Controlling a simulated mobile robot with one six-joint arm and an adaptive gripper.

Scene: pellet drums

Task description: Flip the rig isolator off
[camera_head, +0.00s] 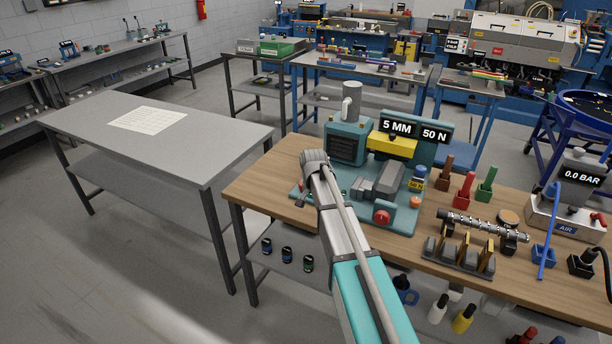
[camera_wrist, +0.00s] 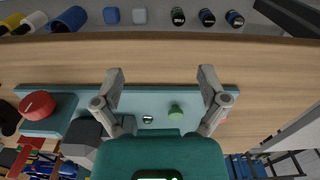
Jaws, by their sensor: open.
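The teal test rig (camera_head: 408,213) stands on the wooden bench with a red round knob (camera_head: 381,217) on its front corner. The red knob also shows at the left of the wrist view (camera_wrist: 37,105). A small green button (camera_wrist: 175,112) and a small dark-rimmed fitting (camera_wrist: 148,119) sit on the rig's base plate. No label tells me which part is the isolator. My gripper (camera_wrist: 161,76) is open and empty, pointing down over the front edge of the base plate, to the right of the red knob in the wrist view. In the head view my arm hides its fingers.
The wooden bench (camera_head: 262,186) has several coloured holders and a grey rack (camera_head: 459,253) to the rig's right. An air unit (camera_head: 566,220) and a black-cabled box (camera_head: 582,263) stand farther right. A mostly bare grey table (camera_head: 205,140) is at the left.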

